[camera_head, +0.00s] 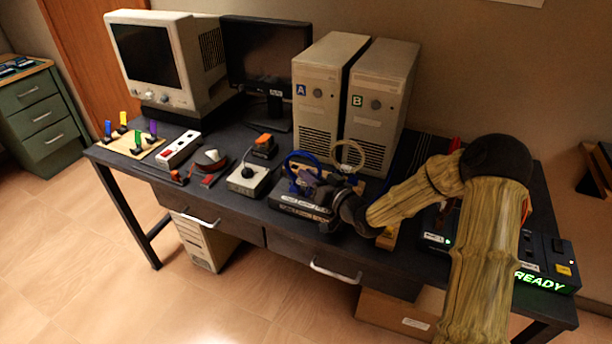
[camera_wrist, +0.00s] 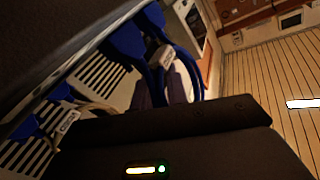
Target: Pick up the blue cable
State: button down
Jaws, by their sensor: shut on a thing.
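The blue cable (camera_head: 303,158) is looped above the black box near the desk's front middle. In the wrist view the blue cable (camera_wrist: 196,75) shows close up, with a blue plug and a white tag. My gripper (camera_head: 314,184) is at the cable, reaching in from the right. In the wrist view my gripper's fingers (camera_wrist: 165,88) are shut around part of the cable beside the tag. The exact contact is partly hidden by the dark gripper body.
A beige cable (camera_head: 347,153) loops just right of the blue one. Computer tower A (camera_head: 318,95) and tower B (camera_head: 372,110) stand behind. A grey switch box (camera_head: 248,180) is to the left. A black unit with a READY display (camera_head: 541,281) is at the right end.

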notch_tip(320, 180, up, 10)
jog(key=shift+r+p, duration=0.1)
jog(key=shift+p, duration=0.35)
dwell(0.5)
